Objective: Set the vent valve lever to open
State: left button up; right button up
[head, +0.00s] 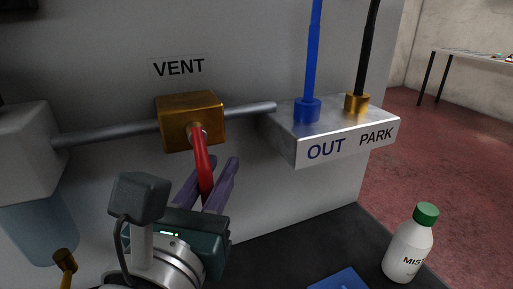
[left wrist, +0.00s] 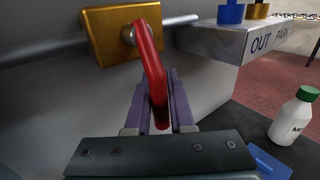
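The vent valve is a brass block (head: 190,121) on a horizontal grey pipe under the VENT label (head: 179,66). Its red lever (head: 202,160) hangs down from the block's front, tilted slightly to the right and across the pipe. My left gripper (head: 208,188) is at the lever's lower part, with a purple finger on each side. In the left wrist view the lever (left wrist: 151,58) runs down between both fingers (left wrist: 160,100), which look closed against it. The lever's lower end is partly hidden by the gripper. My right gripper is not in view.
A metal block (head: 335,135) marked OUT and PARK carries a blue hose fitting (head: 307,110) and a brass one (head: 357,103). A white bottle with a green cap (head: 408,250) stands on the dark table (head: 300,250), near a blue flat object (head: 341,281).

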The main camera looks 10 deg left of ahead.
pick_arm(q)
grip_shut()
dwell(0.9)
